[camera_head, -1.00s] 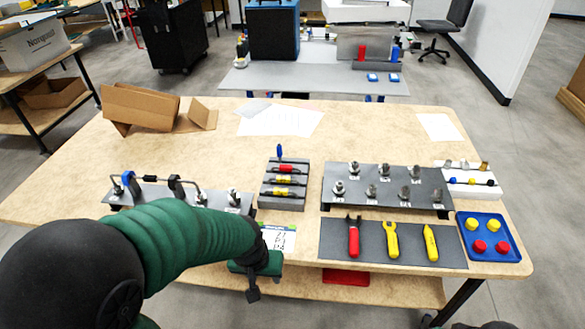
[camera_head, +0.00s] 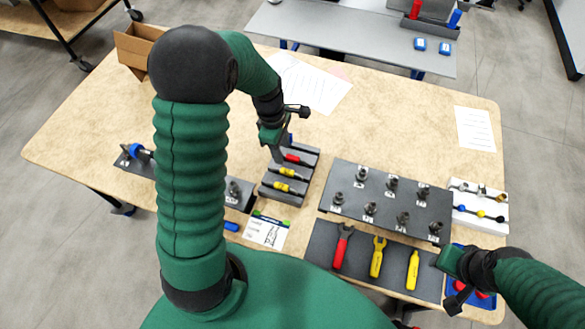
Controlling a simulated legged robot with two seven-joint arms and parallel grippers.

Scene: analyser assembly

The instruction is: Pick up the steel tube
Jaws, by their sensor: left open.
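The dark plate (camera_head: 130,163) at the left of the table bears a blue fitting (camera_head: 135,151) with a short bit of metal beside it. My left arm crosses in front of this plate, so most of the steel tube there is hidden. My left gripper (camera_head: 286,132) is open and empty, above the far end of the grey rack of screwdriver-like tools (camera_head: 268,191). It is well to the right of the blue fitting. My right gripper (camera_head: 452,282) is at the lower right, over the blue tray's left side; its jaw opening is unclear.
A dark plate with several metal fittings (camera_head: 378,204) stands right of the rack. A tool mat (camera_head: 323,240) with red and yellow tools lies before it. A white block (camera_head: 465,214) holds small parts. The table's back middle has papers (camera_head: 318,87) and free room.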

